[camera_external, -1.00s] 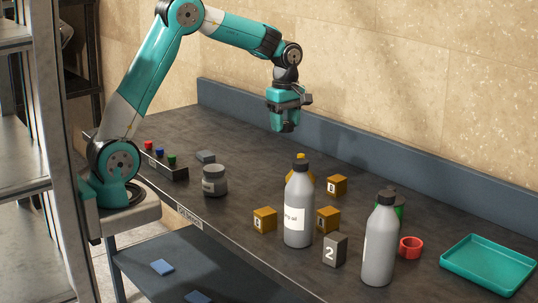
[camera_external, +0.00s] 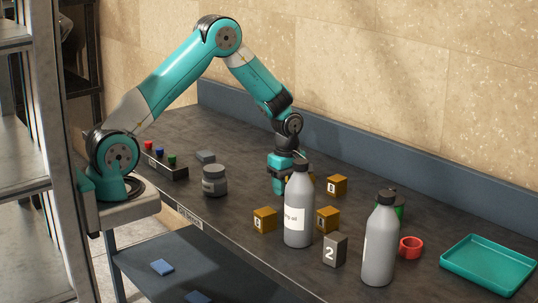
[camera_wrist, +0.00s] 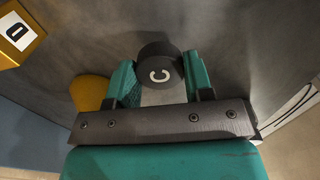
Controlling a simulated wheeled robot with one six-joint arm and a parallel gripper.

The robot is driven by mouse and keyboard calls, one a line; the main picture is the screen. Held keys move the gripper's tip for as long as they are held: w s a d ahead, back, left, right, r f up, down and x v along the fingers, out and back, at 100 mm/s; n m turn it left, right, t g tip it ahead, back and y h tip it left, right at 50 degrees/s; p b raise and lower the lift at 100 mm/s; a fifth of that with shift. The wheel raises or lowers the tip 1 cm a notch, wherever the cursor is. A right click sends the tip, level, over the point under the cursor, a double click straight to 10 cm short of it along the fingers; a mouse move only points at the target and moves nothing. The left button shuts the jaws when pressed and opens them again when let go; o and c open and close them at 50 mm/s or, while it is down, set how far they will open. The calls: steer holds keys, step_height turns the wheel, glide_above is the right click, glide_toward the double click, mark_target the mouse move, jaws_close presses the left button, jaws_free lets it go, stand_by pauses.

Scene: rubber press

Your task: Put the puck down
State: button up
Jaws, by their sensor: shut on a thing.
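The dark round puck (camera_wrist: 157,72), marked with a white C, sits between the teal fingers of my gripper (camera_wrist: 160,80) in the wrist view. My gripper is shut on it. In the outside view my gripper (camera_external: 279,186) points straight down, low over the bench and just behind the grey bottle (camera_external: 298,212). The puck cannot be made out there. Whether it touches the bench top is not clear.
An orange rounded thing (camera_wrist: 90,92) is close beside the left finger. A yellow cube marked D (camera_wrist: 20,32) is farther left. More yellow cubes (camera_external: 265,219), a second bottle (camera_external: 379,245), a red ring (camera_external: 410,247) and a teal tray (camera_external: 487,264) stand on the bench.

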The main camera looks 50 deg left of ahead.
steer(key=shift+f, duration=1.05)
steer(key=shift+f, duration=0.1)
steer(key=shift+f, duration=0.15)
steer(key=o, duration=0.9)
steer(key=shift+r, duration=0.2)
